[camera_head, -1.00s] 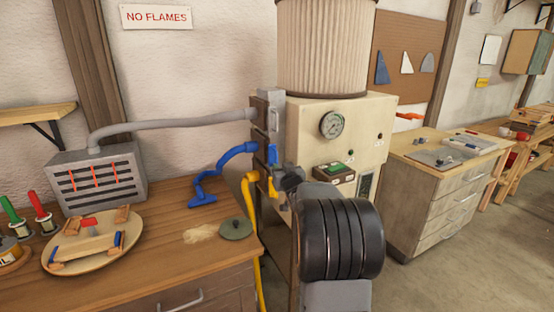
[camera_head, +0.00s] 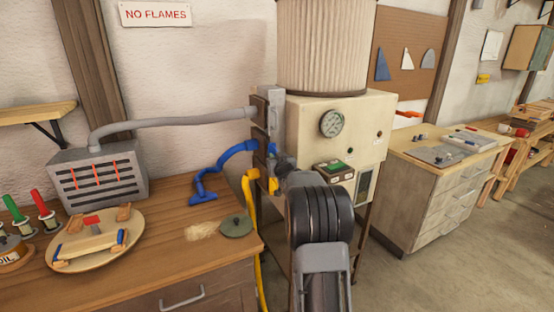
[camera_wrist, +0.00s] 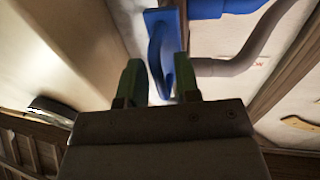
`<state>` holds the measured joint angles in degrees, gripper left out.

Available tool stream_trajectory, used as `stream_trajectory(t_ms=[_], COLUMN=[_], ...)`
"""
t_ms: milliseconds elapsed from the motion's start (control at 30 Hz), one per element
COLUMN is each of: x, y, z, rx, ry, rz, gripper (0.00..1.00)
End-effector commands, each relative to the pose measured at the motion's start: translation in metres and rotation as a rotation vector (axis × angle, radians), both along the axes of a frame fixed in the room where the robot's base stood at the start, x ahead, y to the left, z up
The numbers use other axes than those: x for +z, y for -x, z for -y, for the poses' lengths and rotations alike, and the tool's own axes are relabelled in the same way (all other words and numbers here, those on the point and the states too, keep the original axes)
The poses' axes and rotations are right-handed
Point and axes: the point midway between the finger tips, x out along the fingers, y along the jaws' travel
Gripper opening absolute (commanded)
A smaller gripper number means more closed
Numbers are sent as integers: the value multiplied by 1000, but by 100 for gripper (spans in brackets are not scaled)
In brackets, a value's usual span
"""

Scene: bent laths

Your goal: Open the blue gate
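The blue gate (camera_head: 271,149) is a small blue plate on the dark manifold at the left side of the cream machine, where the blue hose (camera_head: 232,152) joins. In the wrist view the gate's curved blue tab (camera_wrist: 165,48) stands between the two green fingertips of my gripper (camera_wrist: 157,80). The fingers are apart, so my gripper is open. The tab's lower end is close to the right finger; I cannot tell if they touch. In the head view my gripper (camera_head: 277,172) is at the manifold and partly hides the gate.
The cream machine (camera_head: 300,125) with gauge and buttons is right of the manifold. A yellow hose (camera_head: 253,215) hangs below the blue one. A grey hose (camera_head: 180,121) runs above. The wooden bench (camera_head: 150,265) is at left, with a round green lid (camera_head: 236,226).

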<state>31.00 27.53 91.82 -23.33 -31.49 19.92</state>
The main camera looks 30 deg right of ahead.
Motion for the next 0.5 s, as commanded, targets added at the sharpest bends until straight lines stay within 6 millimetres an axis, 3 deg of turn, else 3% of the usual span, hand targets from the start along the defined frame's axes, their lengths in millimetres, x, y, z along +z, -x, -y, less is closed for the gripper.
stream_trajectory(t_ms=[300,500], x=[0,0], y=[0,0], z=[0,0], rx=[0,0], ry=[0,0], rz=[0,0], gripper=[0,0])
